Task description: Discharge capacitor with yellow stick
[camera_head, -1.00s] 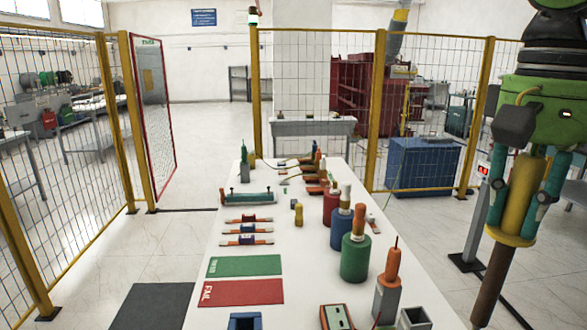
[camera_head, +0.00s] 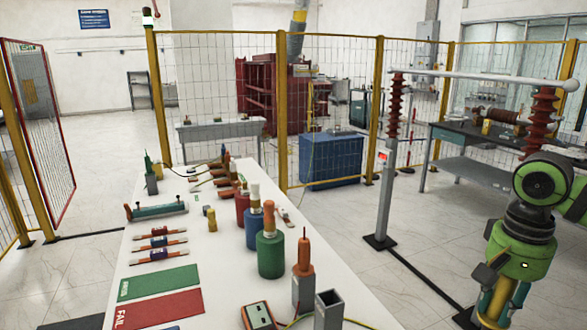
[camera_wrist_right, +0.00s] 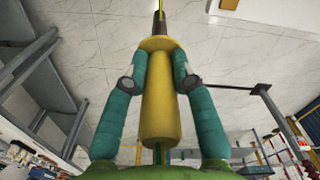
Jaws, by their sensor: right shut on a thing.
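My right gripper (camera_head: 500,305) is at the lower right of the head view, cut off by the bottom edge. In the right wrist view its two teal fingers (camera_wrist_right: 158,82) are shut on the yellow stick (camera_wrist_right: 158,110), one on each side of the handle below its round guard. The stick's narrower shaft runs out of the top of that view. The stick also shows in the head view (camera_head: 486,298). Red, blue (camera_head: 254,228) and green (camera_head: 270,252) cylinders with insulator tops stand on the table; I cannot tell which thing is the capacitor. My left gripper is out of view.
The white table (camera_head: 215,255) holds a green mat (camera_head: 158,283), a red FAIL mat (camera_head: 155,308) and a stick in a grey holder (camera_head: 303,290). A post with a red insulator (camera_head: 394,105) supports a horizontal bar at right. Yellow-framed mesh fencing stands behind.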

